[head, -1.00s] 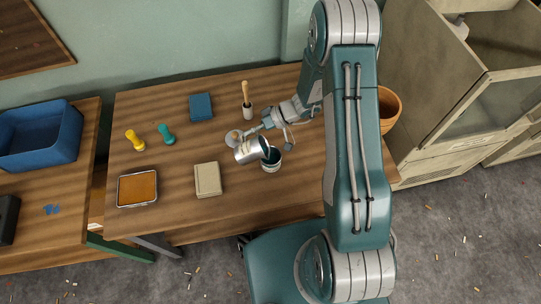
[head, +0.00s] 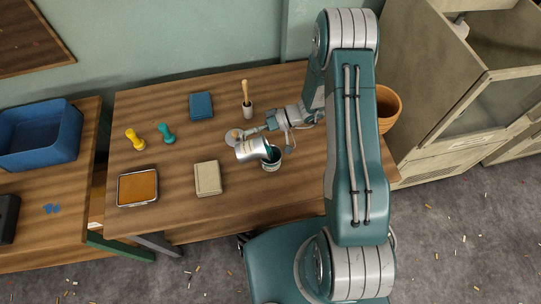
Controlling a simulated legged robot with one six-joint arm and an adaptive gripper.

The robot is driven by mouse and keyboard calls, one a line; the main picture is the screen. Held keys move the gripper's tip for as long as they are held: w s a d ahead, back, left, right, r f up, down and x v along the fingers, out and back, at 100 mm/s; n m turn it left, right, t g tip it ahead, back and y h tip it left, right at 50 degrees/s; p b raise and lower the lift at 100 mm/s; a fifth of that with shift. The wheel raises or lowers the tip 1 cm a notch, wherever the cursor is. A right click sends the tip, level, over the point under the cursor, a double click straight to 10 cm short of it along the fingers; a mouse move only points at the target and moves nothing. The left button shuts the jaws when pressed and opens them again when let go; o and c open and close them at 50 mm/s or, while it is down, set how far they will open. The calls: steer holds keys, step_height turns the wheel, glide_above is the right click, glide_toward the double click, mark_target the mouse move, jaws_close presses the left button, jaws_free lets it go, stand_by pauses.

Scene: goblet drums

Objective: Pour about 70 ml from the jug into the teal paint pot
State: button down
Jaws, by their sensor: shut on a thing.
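A silver metal jug (head: 250,149) is tilted far over to the right, close to lying on its side, with its mouth over a small pot. My gripper (head: 262,130) is shut on the jug from behind. The teal paint pot (head: 271,164) stands upright on the wooden table beneath the jug's mouth. Teal shows inside the pot near its rim. The jug partly hides the pot's opening, and I cannot make out a stream or the level inside.
The wooden table (head: 230,205) also holds a beige box (head: 207,178), an orange-filled tray (head: 137,188), a blue book (head: 201,105), yellow (head: 134,139) and teal (head: 167,133) knobbed pieces, and a wooden-handled tool in a holder (head: 247,107). A terracotta pot (head: 388,106) stands right.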

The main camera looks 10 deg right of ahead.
steer(key=shift+d+r+y+p, duration=0.25)
steer(key=shift+y+p, duration=0.45)
steer(key=shift+y, duration=0.3)
stand_by(0.9)
steer(key=shift+d+r+y+p, duration=0.15)
steer(key=shift+r+y+p, duration=0.1)
steer(key=shift+r+y, duration=0.3)
steer(key=shift+d+r+y+p, duration=0.15)
steer(key=shift+r+y+p, duration=0.1)
steer(key=shift+r+y, duration=0.25)
stand_by(0.6)
steer(key=shift+a+f+h, duration=0.3)
steer(key=shift+f+h, duration=0.6)
steer(key=shift+h, duration=0.15)
steer(key=shift+a+f+h, duration=0.15)
steer(key=shift+f+h, duration=0.25)
steer(key=shift+h, duration=0.3)
